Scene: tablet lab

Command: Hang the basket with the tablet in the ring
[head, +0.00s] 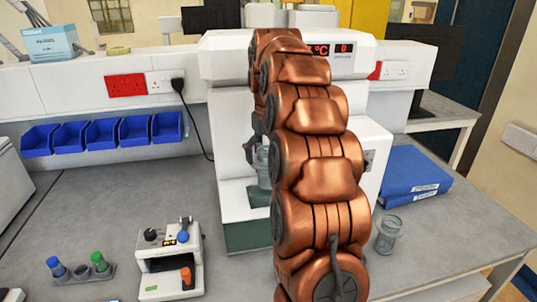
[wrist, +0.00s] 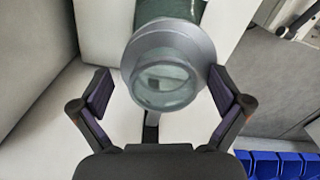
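My gripper (wrist: 160,84) is open in the wrist view, with one dark finger on each side of a clear round vessel (wrist: 163,88). I see a gap at the left finger; the right finger is close to the grey collar. A grey ring-like collar (wrist: 203,48) surrounds the vessel's upper part. A pale shape shows inside it, but I cannot tell if it is the tablet. In the head view the clear vessel (head: 263,168) is at the front of the white machine (head: 226,130), partly hidden by my arm.
A clear glass jar (head: 388,234) stands on the bench right of my arm, beside a blue binder (head: 413,172). A small white device (head: 170,262) and a vial rack (head: 80,272) stand front left. Blue bins (head: 103,134) line the back wall.

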